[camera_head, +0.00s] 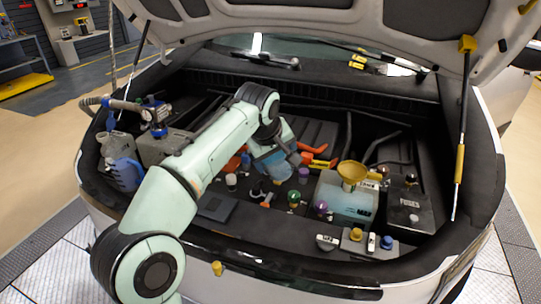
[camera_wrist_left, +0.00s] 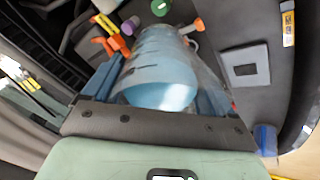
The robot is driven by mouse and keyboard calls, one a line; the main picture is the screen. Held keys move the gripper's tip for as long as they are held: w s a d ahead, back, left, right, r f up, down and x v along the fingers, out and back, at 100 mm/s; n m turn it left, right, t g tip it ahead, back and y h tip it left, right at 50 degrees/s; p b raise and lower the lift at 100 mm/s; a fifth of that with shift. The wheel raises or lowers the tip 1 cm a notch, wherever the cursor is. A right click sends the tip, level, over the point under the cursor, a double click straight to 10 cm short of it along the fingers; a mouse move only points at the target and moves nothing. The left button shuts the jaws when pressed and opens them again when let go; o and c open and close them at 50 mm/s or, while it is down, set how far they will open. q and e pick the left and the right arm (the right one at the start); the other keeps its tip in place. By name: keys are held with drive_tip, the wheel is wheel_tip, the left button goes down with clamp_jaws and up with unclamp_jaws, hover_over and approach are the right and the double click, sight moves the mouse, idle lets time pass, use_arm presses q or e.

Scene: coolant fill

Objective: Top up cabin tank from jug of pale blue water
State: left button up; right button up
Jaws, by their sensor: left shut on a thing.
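My left gripper (camera_head: 272,160) is over the middle of the open bay. In the left wrist view (camera_wrist_left: 160,92) its blue fingers are shut on a clear jug (camera_wrist_left: 165,65) with pale blue water in it. The head view shows the jug only in part, behind my arm. A translucent tank (camera_head: 345,203) with pale blue liquid and a MAX mark stands to the right of my gripper, apart from it. A yellow funnel (camera_head: 353,172) sits on its top. I cannot read a cabin label on it. My right gripper is out of view.
A blue jug-like container (camera_head: 125,173) stands at the bay's left edge. Several coloured caps, including a green one (camera_head: 294,198), lie between my gripper and the tank. A dark FUSES box (camera_head: 409,207) stands right of the tank. The raised hood (camera_head: 400,20) hangs above.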

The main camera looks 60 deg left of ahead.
use_arm(q)
drive_tip(key=shift+m, duration=0.4)
drive_tip(key=shift+w+d+r+p, duration=0.15)
drive_tip(key=shift+w+p, duration=0.85)
drive_tip(key=shift+w, duration=1.45)
drive_tip(key=shift+m+t+h, duration=0.3)
drive_tip(key=shift+m+t, duration=0.2)
drive_tip(key=shift+w+d+p, duration=0.2)
drive_tip(key=shift+w+p, duration=0.65)
drive_tip(key=shift+w, duration=0.6)
drive_tip(key=shift+w+d+p, duration=0.15)
drive_tip(key=shift+w+p, duration=0.65)
drive_tip(key=shift+w, duration=0.6)
drive_tip(key=shift+w+d+m+t+h+p, duration=0.15)
drive_tip(key=shift+w+d+m+h+p, duration=0.3)
drive_tip(key=shift+w+p, duration=2.35)
drive_tip(key=shift+w+d+m+t+p, duration=0.2)
drive_tip(key=shift+w+m+p, duration=1)
drive_tip(key=shift+w, duration=2.7)
drive_tip(key=shift+w+d+m+t+h+p, duration=0.15)
drive_tip(key=shift+w+d+h+p, duration=0.15)
drive_tip(key=shift+w+p, duration=2.75)
use_arm(e)
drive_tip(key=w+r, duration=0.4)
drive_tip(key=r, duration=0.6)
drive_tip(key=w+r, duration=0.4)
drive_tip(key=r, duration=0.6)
drive_tip(key=shift+b, duration=0.35)
